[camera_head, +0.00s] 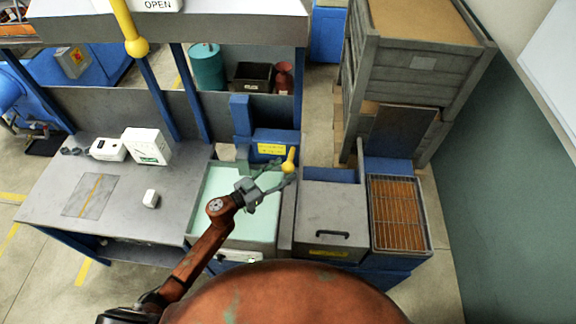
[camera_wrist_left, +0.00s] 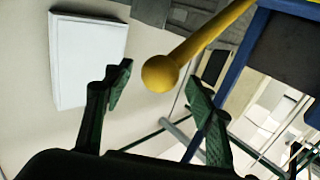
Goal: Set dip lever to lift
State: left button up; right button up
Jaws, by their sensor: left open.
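A lever with a yellow ball knob (camera_head: 289,166) stands at the back right of the pale green tank (camera_head: 236,200), in front of a blue box with a yellow label (camera_head: 271,149). My left gripper (camera_head: 279,176) is open, with its fingers reaching up to the knob. In the left wrist view a yellow ball on a rod (camera_wrist_left: 160,74) shows between the two spread fingertips of my left gripper (camera_wrist_left: 160,84). I see no clear contact between the fingers and the ball. The label's writing is too small to read. My right gripper is not in view.
A grey lidded box (camera_head: 330,215) and a wire-grid tray (camera_head: 397,215) stand right of the tank. A larger yellow-balled rod (camera_head: 135,47) hangs at the upper left near an OPEN sign. The grey bench (camera_head: 110,215) holds small white boxes.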

pick_arm(q)
jog(key=shift+x, duration=1.25)
jog(key=shift+c, duration=0.4)
grip_shut()
